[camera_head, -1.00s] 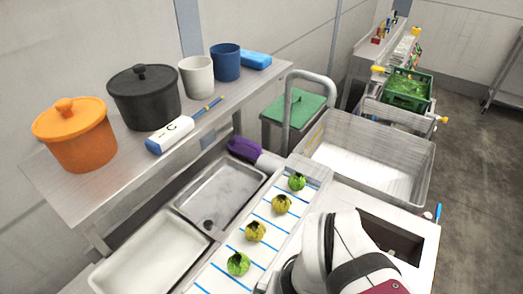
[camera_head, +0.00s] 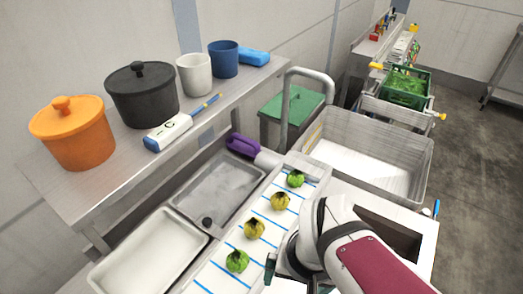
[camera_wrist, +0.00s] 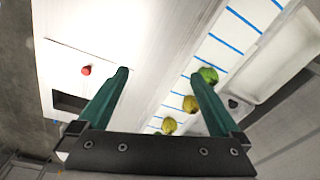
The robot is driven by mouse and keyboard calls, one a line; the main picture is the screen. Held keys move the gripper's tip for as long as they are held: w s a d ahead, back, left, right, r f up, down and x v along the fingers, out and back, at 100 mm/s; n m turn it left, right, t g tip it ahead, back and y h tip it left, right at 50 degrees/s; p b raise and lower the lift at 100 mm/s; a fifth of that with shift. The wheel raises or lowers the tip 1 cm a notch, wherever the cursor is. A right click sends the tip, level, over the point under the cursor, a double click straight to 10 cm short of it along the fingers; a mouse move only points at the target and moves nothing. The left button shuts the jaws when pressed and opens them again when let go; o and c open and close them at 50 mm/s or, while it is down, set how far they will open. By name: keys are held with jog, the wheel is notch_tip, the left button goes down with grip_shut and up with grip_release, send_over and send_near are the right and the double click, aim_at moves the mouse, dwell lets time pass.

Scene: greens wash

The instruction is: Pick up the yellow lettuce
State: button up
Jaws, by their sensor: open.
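Two yellow lettuces lie in the middle of a row on the white, blue-striped board: one nearer (camera_head: 254,228) and one farther (camera_head: 280,201). Green lettuces lie at the near end (camera_head: 237,261) and far end (camera_head: 295,179) of the row. In the wrist view, yellow lettuces (camera_wrist: 190,104) and (camera_wrist: 169,126) show beside the right finger, which partly overlaps a green one (camera_wrist: 208,75). My gripper (camera_wrist: 160,80) is open and empty, above the white counter beside the striped board. In the head view its tip is partly cut off at the bottom edge.
A grey sink basin (camera_head: 216,185) and a white tray (camera_head: 150,262) lie left of the board. A tall curved faucet (camera_head: 287,105) and a large grey tub (camera_head: 368,165) stand beyond it. A red button (camera_wrist: 86,71) sits on the white counter.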

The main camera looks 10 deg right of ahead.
jog(key=w+d+f+n+t+h, duration=0.2)
jog(key=w+d+f+t, duration=0.25)
jog(key=w+d, duration=0.5)
jog(key=n+t+y, duration=0.3)
jog(key=n+t, duration=0.2)
jog(key=t, duration=0.1)
send_near(284, 203)
jog(key=shift+g, duration=0.25)
jog(key=w+f, duration=0.1)
jog(key=w, duration=0.1)
jog(key=w+d+f, duration=0.1)
jog(key=w+f, duration=0.1)
jog(key=shift+f, duration=0.15)
jog(key=shift+w+a+y, duration=0.1)
jog(key=shift+a+y, duration=0.25)
jog(key=shift+y, duration=0.05)
jog(key=shift+w+a+f+t, duration=0.15)
jog(key=shift+w+t, duration=0.1)
jog(key=shift+t, duration=0.15)
jog(key=x, duration=0.7)
jog(key=shift+a, duration=0.15)
jog(key=shift+r, duration=0.2)
jog(key=c, duration=1.4)
